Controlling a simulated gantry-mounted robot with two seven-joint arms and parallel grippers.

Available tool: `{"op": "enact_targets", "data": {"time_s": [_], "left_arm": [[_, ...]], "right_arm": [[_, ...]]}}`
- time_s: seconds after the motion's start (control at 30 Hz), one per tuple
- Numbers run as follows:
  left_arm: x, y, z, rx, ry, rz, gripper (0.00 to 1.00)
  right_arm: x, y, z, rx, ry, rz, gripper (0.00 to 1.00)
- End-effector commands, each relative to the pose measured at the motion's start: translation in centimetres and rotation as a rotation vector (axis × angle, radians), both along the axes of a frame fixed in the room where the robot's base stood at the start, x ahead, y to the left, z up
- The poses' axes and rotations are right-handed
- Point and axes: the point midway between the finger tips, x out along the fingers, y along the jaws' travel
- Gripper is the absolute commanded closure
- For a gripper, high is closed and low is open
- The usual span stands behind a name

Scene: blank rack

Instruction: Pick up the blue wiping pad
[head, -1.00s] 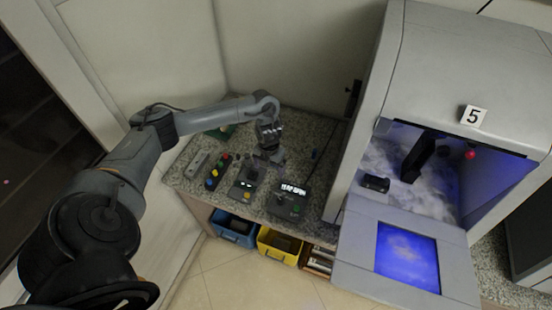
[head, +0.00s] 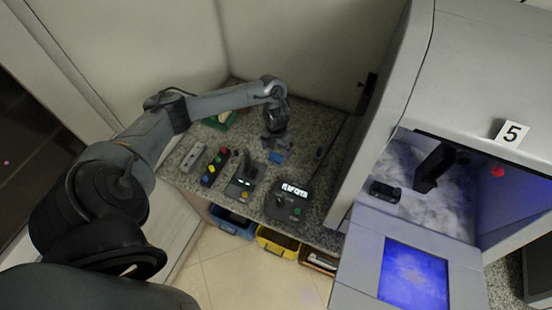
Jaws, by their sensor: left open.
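A small blue pad (head: 276,158) lies on the speckled grey counter (head: 325,125), behind the control boxes. My right gripper is out of view.
A box with coloured buttons (head: 215,167), a joystick box (head: 245,180) and a display box (head: 287,203) stand along the counter's front. A green tray (head: 221,121) lies at the back left. A large grey machine (head: 385,120) bounds the right side. Bins sit below.

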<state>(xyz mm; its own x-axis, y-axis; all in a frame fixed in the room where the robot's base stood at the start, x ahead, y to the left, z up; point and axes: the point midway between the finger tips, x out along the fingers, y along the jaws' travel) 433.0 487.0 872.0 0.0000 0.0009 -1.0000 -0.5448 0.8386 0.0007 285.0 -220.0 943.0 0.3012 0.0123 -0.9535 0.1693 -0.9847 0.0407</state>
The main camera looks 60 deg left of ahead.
Motion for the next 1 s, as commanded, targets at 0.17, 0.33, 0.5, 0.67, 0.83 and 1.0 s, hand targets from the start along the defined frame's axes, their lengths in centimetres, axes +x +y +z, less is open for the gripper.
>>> {"op": "enact_targets", "data": {"time_s": [0.17, 0.33, 0.5, 0.67, 0.83, 1.0], "left_arm": [[0.0, 0.1, -1.2, -0.002, 0.002, 0.001, 0.11], [0.0, 0.6, -3.5, -0.002, 0.003, 0.002, 0.11], [0.1, 0.6, -5.0, -0.001, 0.0, 0.001, 0.11], [0.1, 0.6, -5.3, -0.001, -0.001, -0.001, 0.11], [0.1, 0.6, -5.3, -0.001, -0.001, -0.001, 0.14], [0.1, 0.6, -5.3, -0.001, -0.001, -0.001, 0.4]], "right_arm": [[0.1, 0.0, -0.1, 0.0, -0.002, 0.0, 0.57], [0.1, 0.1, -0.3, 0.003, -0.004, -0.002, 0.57], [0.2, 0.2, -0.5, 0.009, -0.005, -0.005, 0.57], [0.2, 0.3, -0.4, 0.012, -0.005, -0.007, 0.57], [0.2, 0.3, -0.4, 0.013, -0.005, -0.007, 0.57], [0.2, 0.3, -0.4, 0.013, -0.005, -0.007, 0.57]]}}
